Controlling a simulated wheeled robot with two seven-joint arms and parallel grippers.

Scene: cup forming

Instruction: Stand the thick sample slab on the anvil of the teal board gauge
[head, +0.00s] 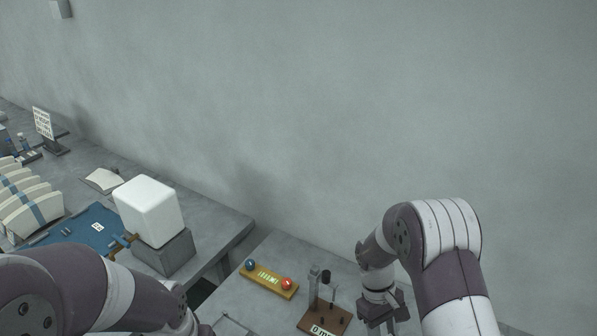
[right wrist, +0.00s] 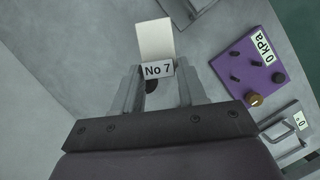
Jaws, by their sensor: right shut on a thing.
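My right gripper (right wrist: 160,88) is shut on a cream slab (right wrist: 155,38) that carries a white label reading "No 7", in the right wrist view. The slab sticks out beyond the fingertips. In the head view the right gripper (head: 382,312) is over the near table, right of a small gauge (head: 325,312) with a brown base, a metal post and a label partly cut off by the lower edge. The slab cannot be made out there. I cannot identify a teal board gauge for sure. My left arm enters at lower left; its gripper is out of frame.
A purple panel (right wrist: 249,66) labelled "0 kPa" shows in the right wrist view. A white block (head: 149,210) sits on a grey block on the left table, beside a blue mat (head: 82,232).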

